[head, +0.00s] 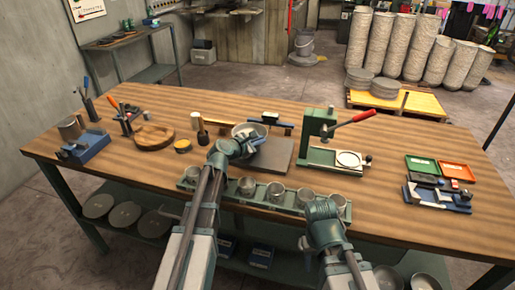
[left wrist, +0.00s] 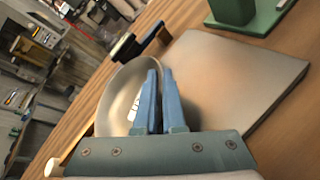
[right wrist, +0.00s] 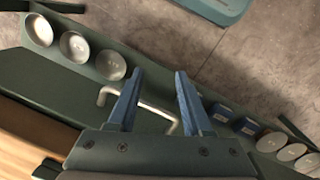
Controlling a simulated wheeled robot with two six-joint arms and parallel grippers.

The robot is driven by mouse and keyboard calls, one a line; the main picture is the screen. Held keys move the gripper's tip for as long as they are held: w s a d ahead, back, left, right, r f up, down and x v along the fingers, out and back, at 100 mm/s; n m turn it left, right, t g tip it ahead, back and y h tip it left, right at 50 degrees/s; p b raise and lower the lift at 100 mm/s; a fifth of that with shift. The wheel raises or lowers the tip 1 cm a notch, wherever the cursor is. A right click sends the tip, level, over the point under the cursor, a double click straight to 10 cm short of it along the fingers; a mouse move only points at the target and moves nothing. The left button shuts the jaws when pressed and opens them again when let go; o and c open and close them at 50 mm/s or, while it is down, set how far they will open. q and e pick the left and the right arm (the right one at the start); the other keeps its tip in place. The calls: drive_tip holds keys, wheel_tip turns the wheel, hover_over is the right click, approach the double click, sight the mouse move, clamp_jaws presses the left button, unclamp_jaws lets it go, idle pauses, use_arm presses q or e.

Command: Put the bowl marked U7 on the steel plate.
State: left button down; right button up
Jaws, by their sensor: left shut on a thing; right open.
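A metal bowl (head: 249,130) is at the middle of the table, behind my left gripper (head: 236,148). In the left wrist view, the left fingers are shut on the wall of the bowl (left wrist: 113,100). A white label shows inside it, too unclear to read. The steel plate (head: 275,156) is a flat grey square lying on the table. In the left wrist view the bowl is beside the left edge of the plate (left wrist: 235,80), partly overlapping it in the picture. I cannot tell whether they touch. My right gripper (head: 322,208) is open and empty by the table's front edge.
A green rack (head: 262,200) with several metal cups runs along the front edge. A green press (head: 318,140) with a red handle stands right of the plate. A wooden dish (head: 153,137) and tools are at the left. Coloured trays (head: 455,171) are at the right.

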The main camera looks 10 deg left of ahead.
use_arm(q)
drive_tip(key=shift+s+d+f+b, duration=0.15)
drive_tip(key=shift+f+b, duration=0.25)
drive_tip(key=shift+f, duration=0.6)
use_arm(e)
drive_tip(key=shift+s+f, duration=0.1)
drive_tip(key=shift+f, duration=0.9)
use_arm(q)
drive_tip(key=shift+f, duration=0.1)
drive_tip(key=c, duration=1)
unclamp_jaws()
use_arm(e)
drive_tip(key=shift+f, duration=0.1)
use_arm(q)
drive_tip(key=shift+r, duration=0.25)
drive_tip(key=p+v, duration=0.4)
drive_tip(key=v, duration=0.7)
drive_tip(key=shift+s, duration=0.4)
use_arm(e)
wheel_tip(320, 180, up, 4)
drive_tip(key=shift+r, duration=0.15)
